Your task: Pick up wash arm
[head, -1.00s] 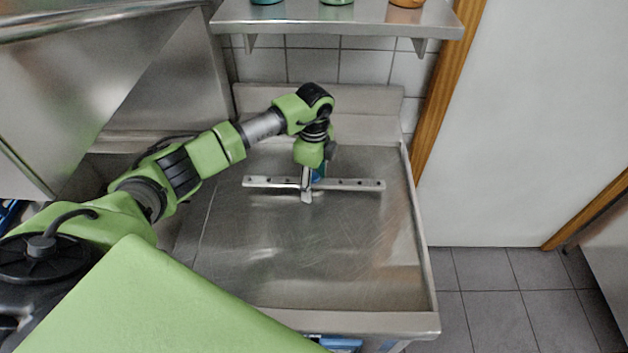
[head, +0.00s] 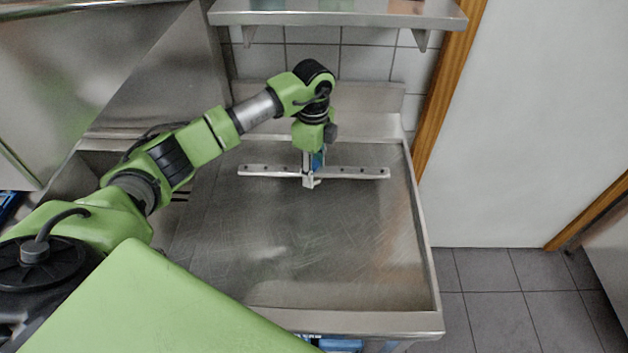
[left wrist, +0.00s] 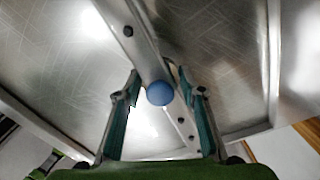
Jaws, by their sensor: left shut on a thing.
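The wash arm (head: 352,172) is a long, narrow metal bar with several dark holes and a blue hub at its middle. In the head view it lies level from left to right over the steel counter. My left gripper (head: 311,180) comes down on its middle and is shut on it. In the left wrist view the bar (left wrist: 125,30) runs diagonally between the teal finger pads of the gripper (left wrist: 160,100), with the blue hub (left wrist: 160,93) between them. The bar appears raised above the counter. My right gripper is not in view.
The steel counter (head: 300,260) has raised edges and is otherwise clear. A steel shelf (head: 340,14) hangs above its back, in front of a tiled wall. A large steel hood (head: 110,80) stands at the left. A white wall with a wooden frame is at the right.

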